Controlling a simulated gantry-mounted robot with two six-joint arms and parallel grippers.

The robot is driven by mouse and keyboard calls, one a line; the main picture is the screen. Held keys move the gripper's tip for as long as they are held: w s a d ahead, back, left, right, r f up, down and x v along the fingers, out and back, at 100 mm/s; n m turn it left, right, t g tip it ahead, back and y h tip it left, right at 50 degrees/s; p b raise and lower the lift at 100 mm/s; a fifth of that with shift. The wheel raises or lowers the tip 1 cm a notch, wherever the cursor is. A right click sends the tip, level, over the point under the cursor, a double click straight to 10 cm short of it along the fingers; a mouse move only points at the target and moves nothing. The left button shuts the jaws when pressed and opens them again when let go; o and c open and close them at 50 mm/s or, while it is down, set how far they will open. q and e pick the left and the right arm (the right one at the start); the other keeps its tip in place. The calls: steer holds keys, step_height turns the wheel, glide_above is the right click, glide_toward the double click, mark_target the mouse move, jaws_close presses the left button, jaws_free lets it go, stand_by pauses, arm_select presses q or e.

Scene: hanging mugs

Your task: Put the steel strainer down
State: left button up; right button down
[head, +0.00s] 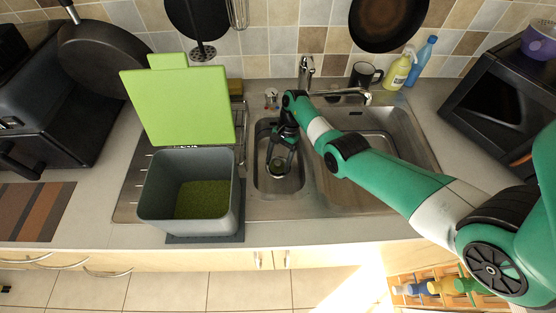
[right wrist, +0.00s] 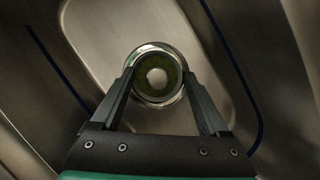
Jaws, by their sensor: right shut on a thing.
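The steel strainer (head: 277,168) is a small round piece with a shiny rim. In the right wrist view the strainer (right wrist: 155,76) shows a dark green ring inside the rim and a pale round centre. My right gripper (head: 281,159) reaches down into the small left basin of the steel sink (head: 330,200). In the right wrist view its two fingers (right wrist: 158,73) are shut on the strainer, one at each side of the rim. The strainer is over the basin floor; I cannot tell whether it touches it. My left gripper is in neither view.
A grey bin (head: 160,215) with an open green lid (head: 180,105) and green stuff inside stands left of the basin. The tap (head: 306,72), a dark mug (head: 363,75), and yellow (head: 396,73) and blue (head: 424,60) bottles stand behind. My right arm crosses the larger right basin.

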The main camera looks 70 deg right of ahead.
jaws_free()
steer(key=shift+r+p, duration=0.2)
steer(key=shift+p, duration=0.1)
steer(key=p+v, duration=0.1)
steer(key=v, duration=1.1)
steer(key=shift+d+f, duration=0.1)
